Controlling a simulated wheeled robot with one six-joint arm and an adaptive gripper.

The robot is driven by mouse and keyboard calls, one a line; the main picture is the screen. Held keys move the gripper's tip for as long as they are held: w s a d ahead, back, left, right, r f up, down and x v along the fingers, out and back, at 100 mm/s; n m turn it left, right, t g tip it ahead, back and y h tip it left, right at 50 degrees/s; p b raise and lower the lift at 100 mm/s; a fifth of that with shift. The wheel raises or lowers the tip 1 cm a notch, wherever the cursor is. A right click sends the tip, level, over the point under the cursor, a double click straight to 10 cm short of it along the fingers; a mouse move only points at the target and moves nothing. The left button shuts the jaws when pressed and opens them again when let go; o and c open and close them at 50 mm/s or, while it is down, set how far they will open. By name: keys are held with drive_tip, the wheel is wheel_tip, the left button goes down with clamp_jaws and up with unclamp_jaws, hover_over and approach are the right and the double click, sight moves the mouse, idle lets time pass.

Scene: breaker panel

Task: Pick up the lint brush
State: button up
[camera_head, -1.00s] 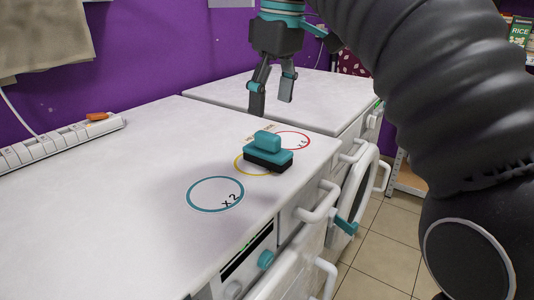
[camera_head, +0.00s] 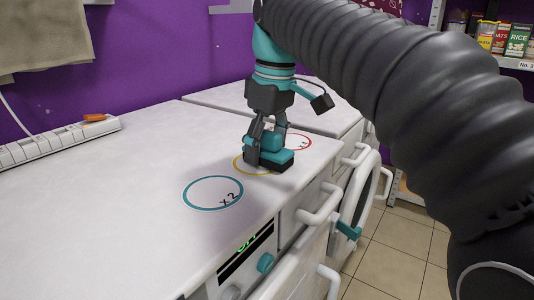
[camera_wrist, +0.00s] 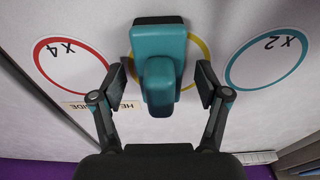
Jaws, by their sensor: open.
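The lint brush (camera_head: 283,157) is a teal block with a raised teal handle and a dark base. It sits on the white top, partly over the yellow circle. In the wrist view the lint brush (camera_wrist: 158,52) lies between my fingers, its handle pointing down the picture. My gripper (camera_head: 266,150) has come down over it, and the near finger hides part of the brush in the head view. In the wrist view my gripper (camera_wrist: 160,84) is open, one finger on each side of the handle, with a gap showing on both sides.
A teal circle (camera_head: 213,193) marked X2 and a red circle (camera_head: 299,142) marked X4 flank the yellow one (camera_head: 236,164). A white power strip (camera_head: 58,141) with an orange switch lies at the left back. White handles (camera_head: 320,207) stick out along the front edge. The left top is clear.

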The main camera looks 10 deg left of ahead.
sight(265, 131)
drive_tip(key=c, duration=1.3)
wheel_tip(265, 131, up, 5)
drive_tip(key=shift+f+p, duration=0.1)
drive_tip(key=shift+p, duration=0.8)
drive_tip(key=s+d+r, duration=0.1)
drive_tip(key=d+r, duration=0.5)
drive_tip(key=d, duration=0.5)
drive_tip(key=shift+s+d+r+p, duration=0.15)
drive_tip(key=shift+s+d+p, duration=0.15)
drive_tip(key=shift+p, duration=0.1)
drive_tip(key=o, duration=0.6)
drive_tip(key=c, duration=0.4)
